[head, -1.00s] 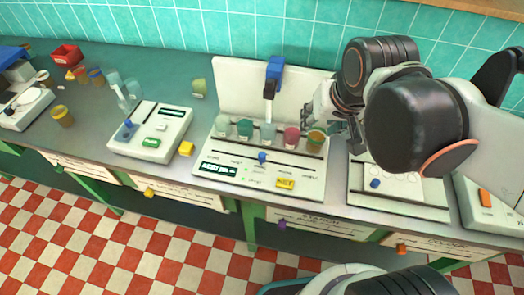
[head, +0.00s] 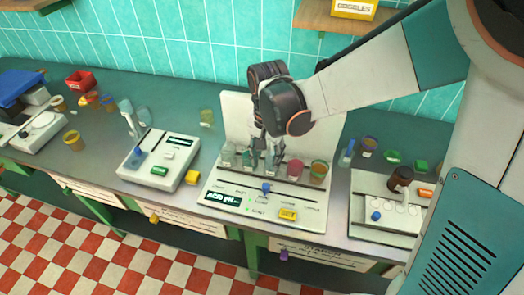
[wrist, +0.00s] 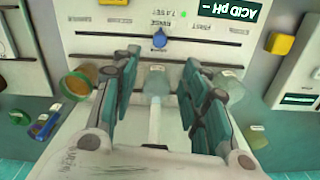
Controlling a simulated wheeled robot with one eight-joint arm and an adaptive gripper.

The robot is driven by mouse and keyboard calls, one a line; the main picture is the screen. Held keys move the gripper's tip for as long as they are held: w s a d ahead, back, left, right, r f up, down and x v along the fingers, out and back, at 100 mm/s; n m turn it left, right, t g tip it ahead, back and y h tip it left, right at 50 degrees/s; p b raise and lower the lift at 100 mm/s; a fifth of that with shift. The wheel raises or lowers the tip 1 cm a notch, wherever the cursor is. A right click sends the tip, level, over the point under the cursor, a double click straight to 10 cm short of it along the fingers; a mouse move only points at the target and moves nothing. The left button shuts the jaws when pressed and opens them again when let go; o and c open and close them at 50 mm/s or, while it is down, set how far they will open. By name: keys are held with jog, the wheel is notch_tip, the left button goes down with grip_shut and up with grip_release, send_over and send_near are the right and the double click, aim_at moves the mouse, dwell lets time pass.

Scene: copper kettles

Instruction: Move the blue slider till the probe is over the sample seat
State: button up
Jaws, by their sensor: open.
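The blue slider (head: 266,188) sits about midway along a dark slot on the front of the white meter in the middle. It also shows in the wrist view (wrist: 160,38), beyond my fingertips and apart from them. My gripper (head: 264,158) is open and points down over the row of cups behind the slot. In the wrist view its fingers (wrist: 157,78) stand on either side of a pale cup (wrist: 157,84). A pale upright part, perhaps the probe (wrist: 154,125), shows between them. In the head view my gripper hides the probe. I cannot read which seat is the sample seat.
A pink cup (head: 295,169) and an amber cup (head: 318,172) stand right of my gripper. Other devices with blue knobs stand left (head: 138,153) and right (head: 376,216). The meter has a yellow button (head: 288,214) and a display (head: 222,199) reading "ACID pH".

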aim_at(267, 185)
notch_tip(267, 185, down, 14)
jog(key=b, duration=0.9)
jog(key=shift+s+r+b, duration=0.1)
jog(key=shift+b, duration=0.2)
jog(key=shift+d, duration=0.1)
grip_shut()
